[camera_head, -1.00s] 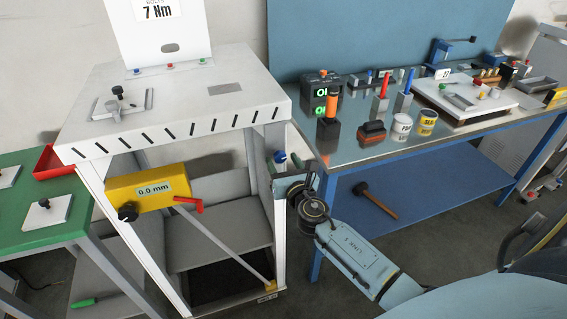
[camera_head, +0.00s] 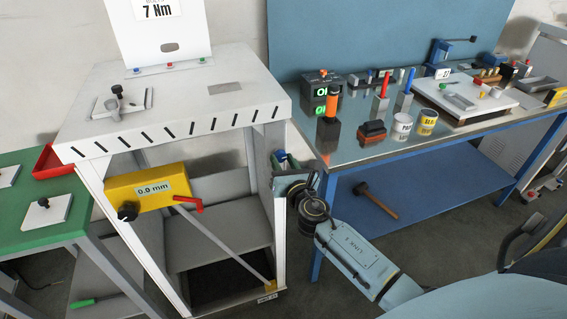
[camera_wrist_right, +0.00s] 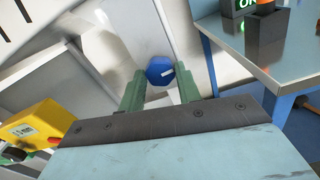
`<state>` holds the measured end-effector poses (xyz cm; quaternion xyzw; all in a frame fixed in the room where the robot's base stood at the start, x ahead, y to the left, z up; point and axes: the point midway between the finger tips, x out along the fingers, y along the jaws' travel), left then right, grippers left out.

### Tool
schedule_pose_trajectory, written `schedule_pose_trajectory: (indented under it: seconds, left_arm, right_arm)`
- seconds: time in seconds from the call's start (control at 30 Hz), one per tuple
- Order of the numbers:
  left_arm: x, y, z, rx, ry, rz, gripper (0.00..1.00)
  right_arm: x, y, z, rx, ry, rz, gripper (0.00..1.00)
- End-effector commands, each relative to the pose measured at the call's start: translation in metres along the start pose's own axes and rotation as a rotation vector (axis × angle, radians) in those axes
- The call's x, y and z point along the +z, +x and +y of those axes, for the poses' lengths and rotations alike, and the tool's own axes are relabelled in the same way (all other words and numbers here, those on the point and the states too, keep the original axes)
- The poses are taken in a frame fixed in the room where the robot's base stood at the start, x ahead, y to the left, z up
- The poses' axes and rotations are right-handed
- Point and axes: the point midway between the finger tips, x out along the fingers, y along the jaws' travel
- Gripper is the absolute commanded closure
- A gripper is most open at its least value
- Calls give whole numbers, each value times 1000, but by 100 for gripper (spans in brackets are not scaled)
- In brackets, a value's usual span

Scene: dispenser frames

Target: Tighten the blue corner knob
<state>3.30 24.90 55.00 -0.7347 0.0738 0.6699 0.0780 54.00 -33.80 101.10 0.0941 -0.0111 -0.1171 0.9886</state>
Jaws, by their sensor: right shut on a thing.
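The blue corner knob (camera_wrist_right: 160,70) sits between the two green fingers of my right gripper (camera_wrist_right: 160,88) in the right wrist view, with a short white mark on its face. The fingers are closed on its sides. In the head view the knob (camera_head: 280,155) shows small at the right post of the white dispenser frame (camera_head: 278,220), with my right gripper (camera_head: 288,162) at it. My wrist hides part of that post. My left gripper is not in view.
A yellow gauge (camera_head: 148,188) reading 0.0 mm is on the frame's left side, with a diagonal bar below. A blue-legged bench (camera_head: 350,152) with tools stands close on the right. A green table (camera_head: 30,222) stands at the left.

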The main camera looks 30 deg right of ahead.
Motion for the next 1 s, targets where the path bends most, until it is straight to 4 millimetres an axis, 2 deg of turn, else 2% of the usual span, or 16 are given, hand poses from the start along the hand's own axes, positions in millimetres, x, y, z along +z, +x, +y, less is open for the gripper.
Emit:
schedule_pose_trajectory:
  seconds: [1.0]
  left_arm:
    - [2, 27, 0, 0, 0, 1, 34]
  right_arm:
    - [-2, 0, -1, -1, 933, 1, 89]
